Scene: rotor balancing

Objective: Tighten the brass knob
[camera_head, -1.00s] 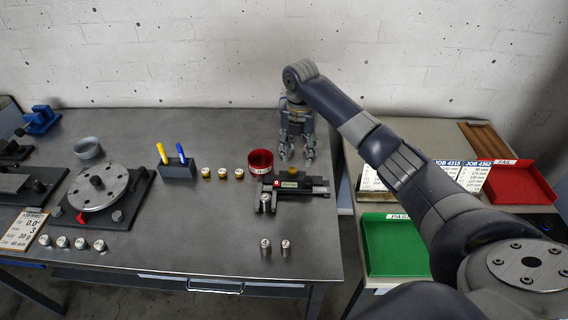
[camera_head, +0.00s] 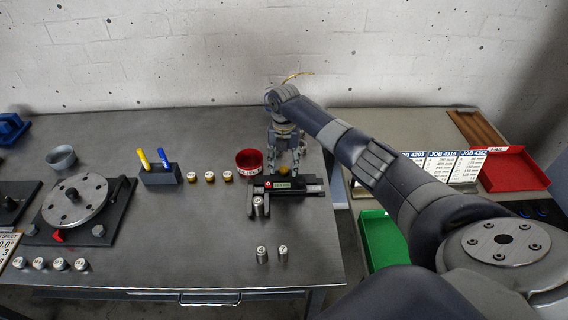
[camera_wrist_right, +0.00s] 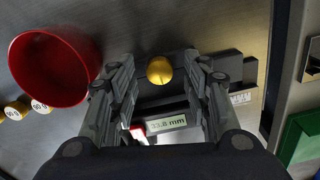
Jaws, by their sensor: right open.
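The brass knob (camera_wrist_right: 160,70) stands on the back of a dark measuring slide with a digital display (camera_wrist_right: 166,124). In the right wrist view the knob lies between the open fingers of my right gripper (camera_wrist_right: 162,92), with a gap on each side. In the head view the knob (camera_head: 283,170) shows just below the tips of my right gripper (camera_head: 284,168), which points down over the slide (camera_head: 300,190). A steel cylinder (camera_head: 259,206) stands at the slide's left jaw. My left gripper is not in view.
A red cup (camera_head: 249,161) stands close to the left of my right gripper. Two steel cylinders (camera_head: 272,254) stand in front, several small brass-based weights (camera_head: 210,177) to the left. A rotor disc (camera_head: 75,200) stands further left. A green tray (camera_head: 384,240) lies right of the table edge.

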